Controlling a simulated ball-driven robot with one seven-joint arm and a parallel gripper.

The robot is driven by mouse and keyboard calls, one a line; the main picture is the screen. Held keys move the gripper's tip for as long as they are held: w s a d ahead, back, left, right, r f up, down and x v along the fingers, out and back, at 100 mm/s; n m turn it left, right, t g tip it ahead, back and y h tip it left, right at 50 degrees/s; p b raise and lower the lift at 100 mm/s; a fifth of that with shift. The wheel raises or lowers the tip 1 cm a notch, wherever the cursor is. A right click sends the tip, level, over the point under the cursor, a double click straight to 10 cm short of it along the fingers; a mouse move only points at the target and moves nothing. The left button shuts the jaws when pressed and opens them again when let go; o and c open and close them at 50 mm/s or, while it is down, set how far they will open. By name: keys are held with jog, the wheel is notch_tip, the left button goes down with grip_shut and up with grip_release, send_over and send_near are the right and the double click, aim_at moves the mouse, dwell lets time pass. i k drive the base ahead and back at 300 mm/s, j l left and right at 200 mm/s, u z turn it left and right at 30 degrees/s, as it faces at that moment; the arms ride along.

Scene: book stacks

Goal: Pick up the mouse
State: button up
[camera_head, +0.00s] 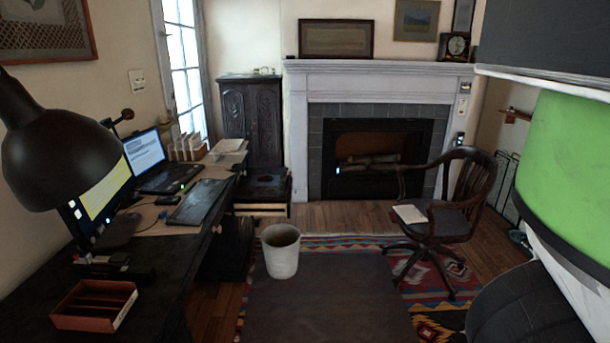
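A small dark object (168,200) that looks like the mouse lies on the desk at the left. It sits just left of the dark keyboard (200,203) and right of the front monitor (100,205). It is small in the picture, so its details are hard to tell. Nothing covers it from this view. My gripper is not in view.
A black lamp (60,145) hangs over the near desk (150,290). A reddish tray (95,305) is on the desk's near end. A white bin (281,252) stands beside the desk on the rug. A wooden chair (445,218) is right. Large green and dark shapes block the right edge.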

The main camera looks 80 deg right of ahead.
aim_at(266, 178)
jog(key=z, duration=1.75)
jog(key=i+j+z, duration=0.1)
jog(key=i, duration=0.5)
jog(key=i+j+z, duration=0.15)
jog(key=i, duration=0.5)
jog(key=i+j+z, duration=0.1)
jog(key=i+j, duration=0.15)
jog(key=i, duration=0.35)
jog(key=i+j+z, duration=0.1)
jog(key=i+j, duration=0.2)
jog(key=i, duration=0.3)
jog(key=i+j+z, duration=0.15)
jog(key=i+j, duration=0.15)
jog(key=i, duration=0.3)
jog(key=i+j+z, duration=0.1)
jog(key=i+j, duration=0.3)
jog(key=i, duration=0.15)
